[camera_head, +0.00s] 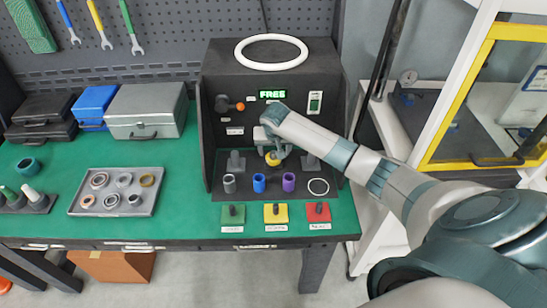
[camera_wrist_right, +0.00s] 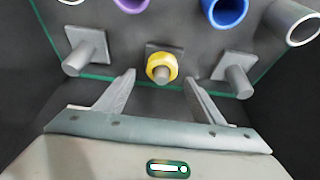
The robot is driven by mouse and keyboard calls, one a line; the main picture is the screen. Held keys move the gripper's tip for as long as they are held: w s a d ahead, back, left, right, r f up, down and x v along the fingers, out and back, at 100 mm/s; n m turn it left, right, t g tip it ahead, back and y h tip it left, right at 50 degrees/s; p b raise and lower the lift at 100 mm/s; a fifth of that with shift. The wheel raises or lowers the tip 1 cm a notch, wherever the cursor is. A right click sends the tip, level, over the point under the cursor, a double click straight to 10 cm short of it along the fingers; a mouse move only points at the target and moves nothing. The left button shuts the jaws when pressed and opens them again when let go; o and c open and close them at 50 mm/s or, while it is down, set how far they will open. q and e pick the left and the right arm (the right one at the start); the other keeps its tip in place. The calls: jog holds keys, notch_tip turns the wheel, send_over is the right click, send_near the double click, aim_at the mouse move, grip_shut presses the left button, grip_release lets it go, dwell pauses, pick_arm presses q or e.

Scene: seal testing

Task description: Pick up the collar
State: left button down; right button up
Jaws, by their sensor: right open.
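A yellow ring-shaped piece, which looks like the collar (camera_wrist_right: 161,67), sits around the middle peg in the right wrist view. In the head view this yellow collar (camera_head: 273,161) shows just below my right gripper (camera_head: 269,149), partly hidden by it. In the wrist view my right gripper (camera_wrist_right: 159,82) is open, its fingers apart on either side of the line to the collar. The collar appears just beyond the fingertips, with nothing held. My left gripper is not in view.
Grey posts (camera_wrist_right: 86,48) stand on both sides of the collar's peg. A grey tube (camera_head: 229,183), a blue tube (camera_head: 259,183), a purple tube (camera_head: 289,182) and a white ring (camera_head: 318,186) are in front. The dark test housing (camera_head: 228,62) encloses the back and sides.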

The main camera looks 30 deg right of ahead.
aim_at(274, 154)
jog(key=f, duration=0.2)
jog(key=p, duration=0.1)
jog(key=shift+w+f, duration=0.25)
jog(key=shift+f, duration=0.15)
jog(key=shift+w+d+f, duration=0.1)
jog(key=shift+w+f, duration=0.05)
jog(key=shift+f, duration=0.3)
jog(key=c, duration=1.3)
jog(key=shift+c, duration=0.2)
jog(key=shift+r, duration=0.1)
jog(key=shift+w+r, duration=0.1)
jog(key=shift+r, duration=0.45)
notch_tip(274, 154, up, 9)
jog(key=b, duration=0.3)
jog(key=shift+f, duration=0.1)
